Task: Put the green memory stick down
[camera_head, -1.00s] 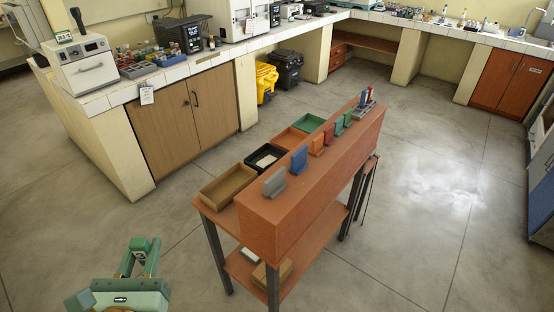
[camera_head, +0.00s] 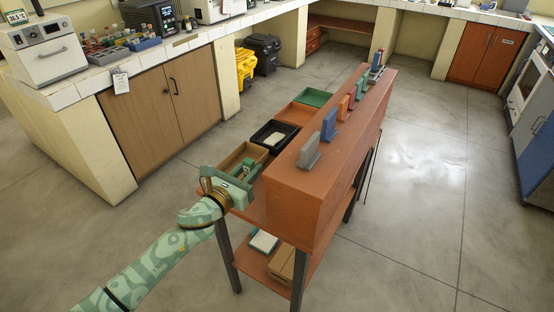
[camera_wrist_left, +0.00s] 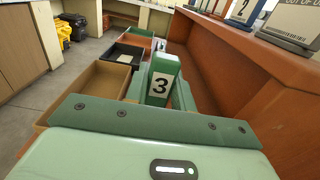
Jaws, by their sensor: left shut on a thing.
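My left gripper (camera_head: 248,171) is shut on the green memory stick (camera_head: 248,165). In the left wrist view the stick (camera_wrist_left: 162,80) stands between the fingers, with a white label reading 3. The gripper is at the near end of the red-brown stand. In the head view the stick overlaps the brown tray (camera_head: 234,157). In the left wrist view it appears to the right of that tray (camera_wrist_left: 98,85), between it and the raised shelf wall. I cannot tell its height above the surface. My right gripper is not in view.
Beyond the brown tray lie a black tray (camera_head: 258,133) with a pale item, an orange tray (camera_head: 297,113) and a green tray (camera_head: 315,96). A grey piece (camera_head: 309,153), a blue piece (camera_head: 329,124) and several others stand in a row on the raised shelf (camera_head: 318,185).

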